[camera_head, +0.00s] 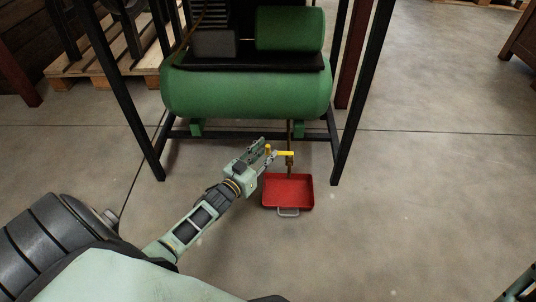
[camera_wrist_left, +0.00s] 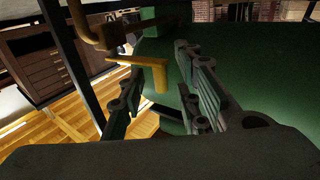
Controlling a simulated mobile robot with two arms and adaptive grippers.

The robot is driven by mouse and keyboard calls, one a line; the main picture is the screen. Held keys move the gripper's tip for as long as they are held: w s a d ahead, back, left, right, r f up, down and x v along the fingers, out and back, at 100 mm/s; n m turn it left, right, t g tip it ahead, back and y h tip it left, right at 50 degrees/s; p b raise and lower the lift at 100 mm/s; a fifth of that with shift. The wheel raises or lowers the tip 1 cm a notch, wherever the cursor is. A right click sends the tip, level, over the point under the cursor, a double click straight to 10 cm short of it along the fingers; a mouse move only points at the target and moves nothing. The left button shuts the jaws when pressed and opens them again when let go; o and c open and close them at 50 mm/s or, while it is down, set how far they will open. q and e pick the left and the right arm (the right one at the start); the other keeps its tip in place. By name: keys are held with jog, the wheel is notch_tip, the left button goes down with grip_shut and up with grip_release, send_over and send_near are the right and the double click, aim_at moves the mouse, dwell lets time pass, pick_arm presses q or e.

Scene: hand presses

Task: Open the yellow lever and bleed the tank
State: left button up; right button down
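The green tank (camera_head: 247,95) lies horizontally under the machine in the head view, and its green side fills much of the left wrist view (camera_wrist_left: 240,55). A yellow lever (camera_head: 286,153) sits on the drain pipe below the tank's right part. My left gripper (camera_head: 269,153) is just left of the lever, with its fingers pointing towards it. In the left wrist view the fingers are apart, and the bent yellow lever (camera_wrist_left: 158,76) shows in the gap between them. Contact cannot be made out. Part of what seems my right gripper (camera_head: 522,287) is cut off at the bottom right corner.
A red tray (camera_head: 288,190) with a handle stands on the floor below the drain pipe. Black frame legs (camera_head: 362,95) stand at both sides of the tank. A wooden pallet (camera_head: 110,62) is behind at the left. The floor at the right is clear.

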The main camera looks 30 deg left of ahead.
pick_arm(q)
jog(key=shift+w+b, duration=0.3)
jog(key=shift+w, duration=0.65)
jog(key=shift+c, duration=0.2)
grip_shut()
jog(key=shift+d, duration=0.1)
